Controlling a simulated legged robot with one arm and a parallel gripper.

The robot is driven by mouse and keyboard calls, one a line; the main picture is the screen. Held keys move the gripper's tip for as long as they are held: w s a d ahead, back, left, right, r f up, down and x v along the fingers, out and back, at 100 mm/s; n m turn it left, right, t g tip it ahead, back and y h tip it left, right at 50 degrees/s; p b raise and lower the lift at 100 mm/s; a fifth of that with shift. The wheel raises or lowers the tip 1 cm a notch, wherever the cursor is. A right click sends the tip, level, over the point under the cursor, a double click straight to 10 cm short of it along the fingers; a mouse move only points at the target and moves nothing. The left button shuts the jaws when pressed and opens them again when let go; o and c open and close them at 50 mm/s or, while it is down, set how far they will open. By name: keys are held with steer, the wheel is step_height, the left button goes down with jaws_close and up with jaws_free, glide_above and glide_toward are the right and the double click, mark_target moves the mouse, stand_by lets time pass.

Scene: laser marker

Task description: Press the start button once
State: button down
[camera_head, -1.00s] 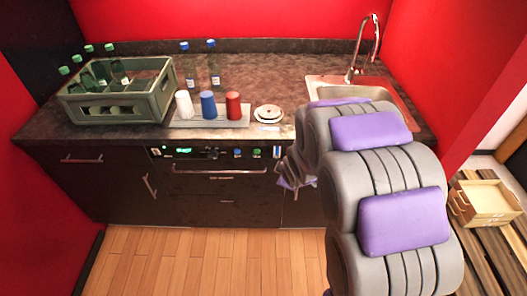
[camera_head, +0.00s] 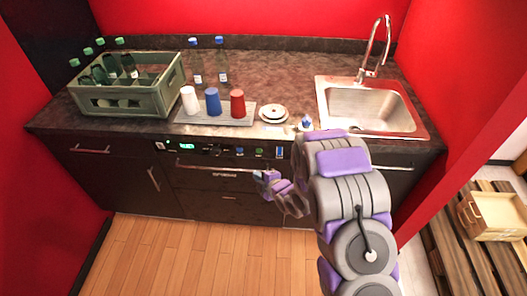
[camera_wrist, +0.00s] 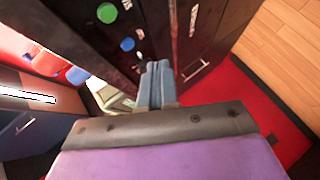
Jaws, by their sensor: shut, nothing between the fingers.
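The control panel of the black built-in appliance (camera_head: 222,150) runs under the counter's front edge. It has a lit green display (camera_head: 187,146), a blue round button (camera_head: 240,152), a green round button (camera_head: 259,152) and a small white-and-blue piece at its right end. I cannot read which button is labelled start. My gripper (camera_head: 260,176) is shut and empty, in front of the appliance and just below the blue and green buttons. In the wrist view, my fingers (camera_wrist: 157,68) are together, apart from the green button (camera_wrist: 107,12) and the blue button (camera_wrist: 127,44).
A long handle (camera_head: 215,168) sticks out below the panel. On the counter (camera_head: 270,85) are a green bottle crate (camera_head: 130,100), two bottles, a tray with white, blue and red cups, stacked saucers and a sink (camera_head: 365,105). The wooden floor (camera_head: 190,250) in front is clear.

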mark_target(259, 151)
steer(key=shift+a, duration=0.45)
steer(key=shift+d, duration=0.1)
steer(key=w+p, duration=0.3)
steer(key=w, duration=0.6)
steer(key=shift+d, duration=0.25)
stand_by(1.7)
steer(key=shift+w, duration=0.3)
